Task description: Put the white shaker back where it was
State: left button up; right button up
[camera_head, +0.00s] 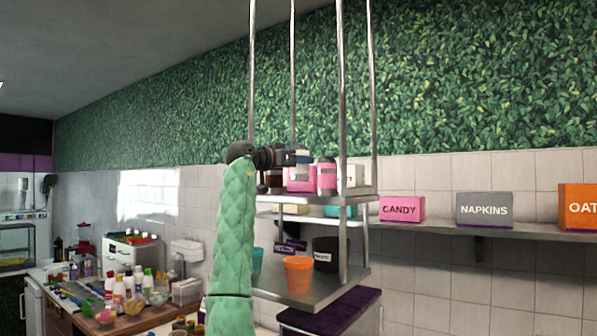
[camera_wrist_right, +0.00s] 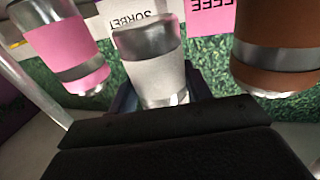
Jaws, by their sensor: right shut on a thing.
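The white shaker (camera_wrist_right: 158,80) is in the middle of the right wrist view, with a pale band and a metal body. It stands between a pink-banded shaker (camera_wrist_right: 65,45) and a brown-banded shaker (camera_wrist_right: 280,35). My right gripper (camera_head: 300,157) reaches over the upper shelf and is shut on the white shaker. Its dark fingers show on both sides of the shaker in the wrist view. In the head view the white shaker is mostly hidden behind the gripper; I cannot tell whether it touches the shelf. My left gripper is not in view.
The hanging metal rack's upper shelf (camera_head: 355,191) holds a pink container (camera_head: 327,180) near its posts. A SORBET box (camera_wrist_right: 128,18) stands behind the shakers. Its lower shelf holds an orange cup (camera_head: 298,274) and a black container (camera_head: 326,252). A wall shelf right carries boxes.

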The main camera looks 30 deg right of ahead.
aim_at(293, 173)
jog(key=shift+w+f+p, duration=0.1)
jog(key=shift+f+p, duration=1)
jog(key=shift+f, duration=0.8)
jog(key=shift+f, duration=0.2)
jog(key=o, duration=1)
jog(key=shift+o, duration=0.2)
jog(key=shift+r, duration=0.15)
